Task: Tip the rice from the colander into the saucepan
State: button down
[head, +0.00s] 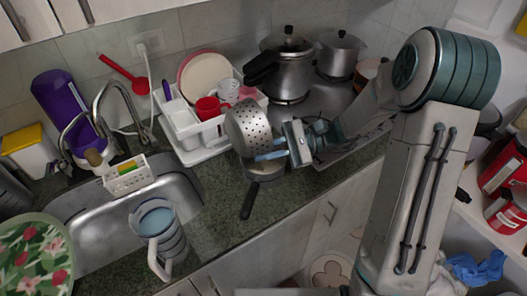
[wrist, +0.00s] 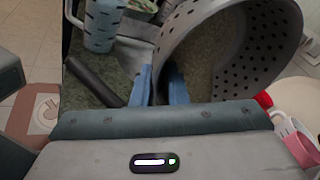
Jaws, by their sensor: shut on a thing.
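The grey perforated colander (head: 247,126) is tilted on its side above the counter. My gripper (head: 270,156) is shut on the colander at its lower edge; the wrist view shows the blue fingers (wrist: 160,88) against the colander wall (wrist: 262,52). The saucepan (head: 264,170), with a long dark handle (head: 249,200), sits on the counter below the colander and gripper. Its dark handle also shows in the wrist view (wrist: 92,82). The saucepan's inside is mostly hidden. I cannot make out rice for certain; a brownish speckled area shows within the colander's rim.
A white dish rack (head: 195,152) with plates and a red mug (head: 209,107) stands behind left. A pressure cooker (head: 288,65) and a pot (head: 340,52) stand on the stove. A jug (head: 160,232) stands by the sink (head: 105,225). Counter in front of the saucepan is clear.

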jog(key=shift+w+d+r+m+g+y, duration=0.15)
jog(key=shift+d+m+y, duration=0.1)
jog(key=shift+y, duration=0.45)
jog(key=shift+w+d+f+m+g+y, duration=0.1)
jog(key=shift+d+m+g+y, duration=0.1)
jog(key=shift+y, duration=0.5)
jog(key=shift+w+d+r+m+g+y, duration=0.15)
jog(key=shift+d+m+y, duration=0.1)
jog(key=shift+y, duration=0.45)
dwell(1.4)
jog(key=shift+f, duration=0.1)
jog(key=h, duration=0.2)
jog(key=a+n+h, duration=0.1)
jog(key=h, duration=0.1)
jog(key=shift+s+a+t, duration=0.2)
jog(key=shift+s+t, duration=0.1)
jog(key=shift+s, duration=0.1)
jog(key=shift+s+a+f+n+h, duration=0.1)
jog(key=shift+n+h, duration=0.2)
jog(key=shift+h, duration=0.1)
jog(key=shift+t, duration=0.3)
